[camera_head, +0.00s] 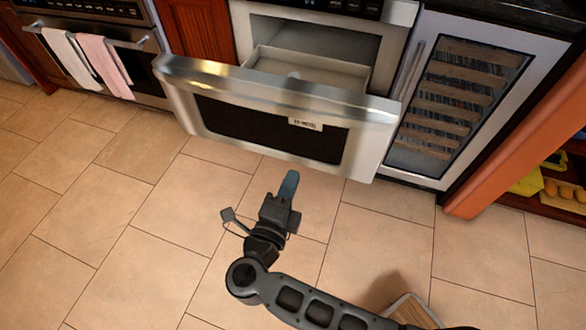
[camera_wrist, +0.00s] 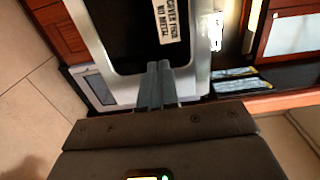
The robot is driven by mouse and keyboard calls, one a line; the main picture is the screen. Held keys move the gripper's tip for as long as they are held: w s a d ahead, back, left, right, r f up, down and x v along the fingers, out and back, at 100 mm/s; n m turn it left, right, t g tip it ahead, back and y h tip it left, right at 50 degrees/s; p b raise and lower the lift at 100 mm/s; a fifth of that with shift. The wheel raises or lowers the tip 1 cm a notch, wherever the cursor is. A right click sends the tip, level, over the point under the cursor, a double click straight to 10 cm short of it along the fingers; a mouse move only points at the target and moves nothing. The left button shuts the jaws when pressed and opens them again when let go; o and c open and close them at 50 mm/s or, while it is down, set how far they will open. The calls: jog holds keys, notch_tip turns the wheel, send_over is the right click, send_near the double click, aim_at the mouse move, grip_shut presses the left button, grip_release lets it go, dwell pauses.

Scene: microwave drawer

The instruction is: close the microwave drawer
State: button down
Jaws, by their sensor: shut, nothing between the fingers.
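The microwave drawer (camera_head: 275,118) is pulled out from its cabinet in the head view. It has a steel front with a dark window and a small label. The pale drawer interior (camera_head: 310,70) shows behind the front. My gripper (camera_head: 289,180) is in front of the drawer, near the lower middle of its front. Its fingers are shut together and empty. In the wrist view the shut fingers (camera_wrist: 158,75) point at the drawer front (camera_wrist: 125,83), over its lower frame and dark window. I cannot tell whether the fingertips touch it.
A wine cooler (camera_head: 460,90) stands right of the drawer. An oven with towels (camera_head: 90,60) on its handle is at the left. An orange-brown cabinet side (camera_head: 520,130) is at the right. A box-like object (camera_head: 412,308) lies on the floor at the bottom. The tiled floor (camera_head: 130,220) is mostly clear.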

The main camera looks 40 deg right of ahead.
aim_at(313, 130)
jog(key=x, duration=1.3)
jog(key=shift+w+d, duration=0.25)
jog(key=shift+d, duration=0.15)
jog(key=b+x, duration=1.4)
jog(key=x, duration=2.2)
jog(key=shift+w+d+r+b, duration=0.15)
jog(key=shift+d+b, duration=0.05)
jog(key=shift+b, duration=0.1)
jog(key=shift+r, duration=0.1)
